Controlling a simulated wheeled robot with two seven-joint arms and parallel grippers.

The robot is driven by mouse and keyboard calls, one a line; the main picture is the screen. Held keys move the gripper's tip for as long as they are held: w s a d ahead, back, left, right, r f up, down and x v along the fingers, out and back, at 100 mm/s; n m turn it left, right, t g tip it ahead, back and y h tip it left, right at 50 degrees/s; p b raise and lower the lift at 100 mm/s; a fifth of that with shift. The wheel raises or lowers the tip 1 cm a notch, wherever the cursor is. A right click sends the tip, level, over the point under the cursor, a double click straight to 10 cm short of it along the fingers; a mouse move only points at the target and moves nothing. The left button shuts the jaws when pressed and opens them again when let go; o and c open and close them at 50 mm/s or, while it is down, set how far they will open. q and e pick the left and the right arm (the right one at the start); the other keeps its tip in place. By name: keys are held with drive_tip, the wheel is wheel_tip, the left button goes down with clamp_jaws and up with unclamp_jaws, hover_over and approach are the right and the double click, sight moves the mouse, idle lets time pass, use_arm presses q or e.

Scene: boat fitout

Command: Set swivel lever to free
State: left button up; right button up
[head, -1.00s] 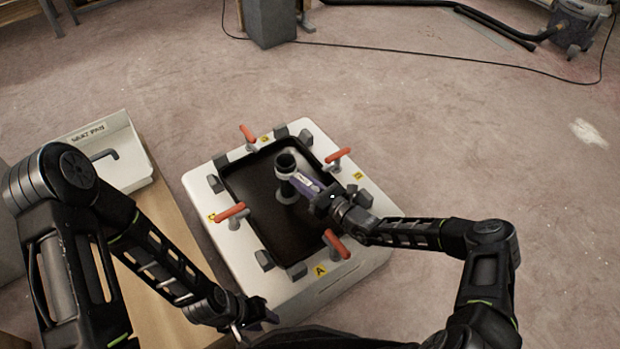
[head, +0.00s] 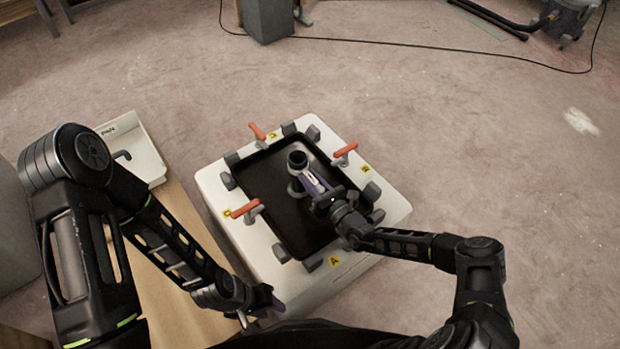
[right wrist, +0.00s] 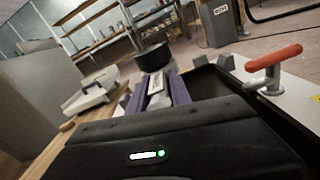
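A dark upright post (head: 298,161) with a grey collar stands in the black recessed tray of a white box (head: 225,205). The post's black top also shows in the right wrist view (right wrist: 152,57). A pale labelled bar, seemingly the swivel lever (head: 313,181), points from the post toward the lower right. My right gripper (head: 316,186) has its purple fingers closed along both sides of this bar (right wrist: 156,88); most of the bar is hidden between them. Its marking is too small to read. My left gripper (head: 272,303) hangs by the box's front left edge; its opening is unclear.
Orange-handled clamps stand on the box rim: far left (head: 257,131), far right (head: 345,150) and left (head: 245,208). The clamp near label A is hidden behind my right arm. Floor right is clear.

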drive_tip(key=o, duration=0.3)
drive_tip(key=p+v, duration=0.1)
drive_tip(key=v, duration=0.7)
drive_tip(key=shift+p, duration=0.35)
